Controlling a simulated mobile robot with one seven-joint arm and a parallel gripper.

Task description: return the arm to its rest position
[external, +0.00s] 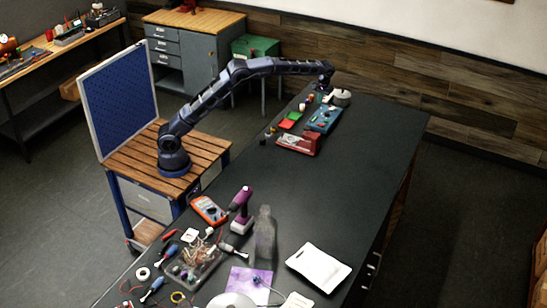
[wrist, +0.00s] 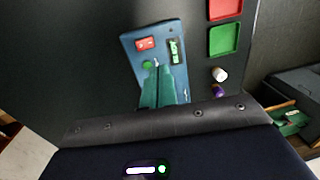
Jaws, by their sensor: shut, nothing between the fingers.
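My arm stretches from its base on the wooden-slat cart over to the far end of the dark table in the external view. My gripper (external: 325,88) hangs there with its end low over the table, close to a round grey-white item (external: 341,97). In the wrist view two teal fingers (wrist: 157,65) meet at their tips, with nothing seen between them. Behind them is a blue box (wrist: 146,48) with a red panel and a green display. The blue box also shows in the external view (external: 322,118), just nearer the camera than my gripper.
A red-and-grey device (external: 297,141), a red tray (external: 286,124) and a green tray (external: 295,115) lie near the blue box. A purple drill (external: 241,205), clear bottle (external: 264,238), orange multimeter (external: 209,210) and white tray (external: 318,266) occupy the near end. The table's middle is clear.

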